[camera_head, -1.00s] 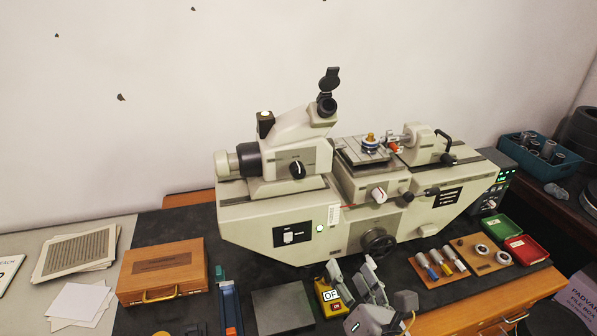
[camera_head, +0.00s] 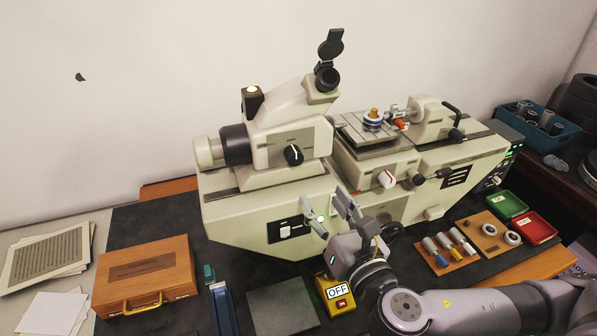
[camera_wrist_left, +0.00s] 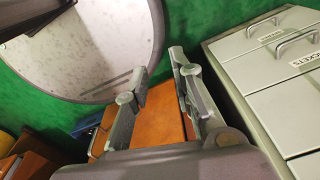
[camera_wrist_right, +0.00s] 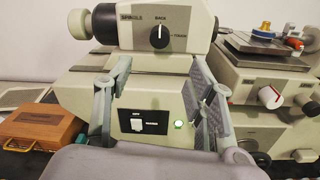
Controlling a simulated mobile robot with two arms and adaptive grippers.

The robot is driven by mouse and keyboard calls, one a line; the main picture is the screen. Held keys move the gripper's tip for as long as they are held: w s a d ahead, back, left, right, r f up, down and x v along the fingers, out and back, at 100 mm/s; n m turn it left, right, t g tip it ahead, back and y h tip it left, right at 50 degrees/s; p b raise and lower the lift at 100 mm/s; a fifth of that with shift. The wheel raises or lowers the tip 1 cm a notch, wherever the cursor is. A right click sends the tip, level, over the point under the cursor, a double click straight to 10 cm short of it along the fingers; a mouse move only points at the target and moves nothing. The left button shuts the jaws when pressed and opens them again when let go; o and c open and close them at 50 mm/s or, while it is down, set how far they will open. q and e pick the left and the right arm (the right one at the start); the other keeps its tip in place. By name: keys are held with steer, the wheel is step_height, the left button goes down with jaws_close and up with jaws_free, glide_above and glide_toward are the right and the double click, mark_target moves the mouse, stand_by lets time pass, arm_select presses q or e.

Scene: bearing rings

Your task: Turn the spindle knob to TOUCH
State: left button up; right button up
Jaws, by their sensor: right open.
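The spindle knob (camera_head: 293,155) is a black round knob with a white pointer line on the cream measuring machine (camera_head: 320,220). In the right wrist view the knob (camera_wrist_right: 159,36) has its pointer up at the BACK label, with the TOUCH label to its right. My right gripper (camera_head: 328,208) is open and empty, in front of the machine's lower front, below and apart from the knob. Its two fingers stand wide apart in the right wrist view (camera_wrist_right: 155,88). My left gripper (camera_wrist_left: 158,85) shows only in the left wrist view, its fingers apart with nothing between them.
A switch panel with a green lamp (camera_wrist_right: 178,124) lies behind the right fingers. A white knob (camera_head: 387,179) is to the right on the machine. A yellow OFF box (camera_head: 337,294) and a wooden case (camera_head: 145,275) stand in front. Cabinet drawers (camera_wrist_left: 275,70) are beside my left gripper.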

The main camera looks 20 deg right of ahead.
mark_target(297, 160)
steer(key=w+b, duration=0.2)
steer(key=w, duration=0.2)
steer(key=w+b, duration=0.3)
steer(key=w, duration=0.1)
steer(key=w+b, duration=0.3)
steer(key=w, duration=0.1)
steer(key=shift+w+a, duration=0.1)
steer(key=shift+a, duration=0.3)
steer(key=shift+w, duration=0.55)
arm_select(q)
step_height(297, 160, down, 9)
steer(key=w, duration=0.2)
steer(key=shift+f, duration=0.1)
arm_select(e)
steer(key=shift+c, duration=0.4)
steer(key=c, duration=1.1)
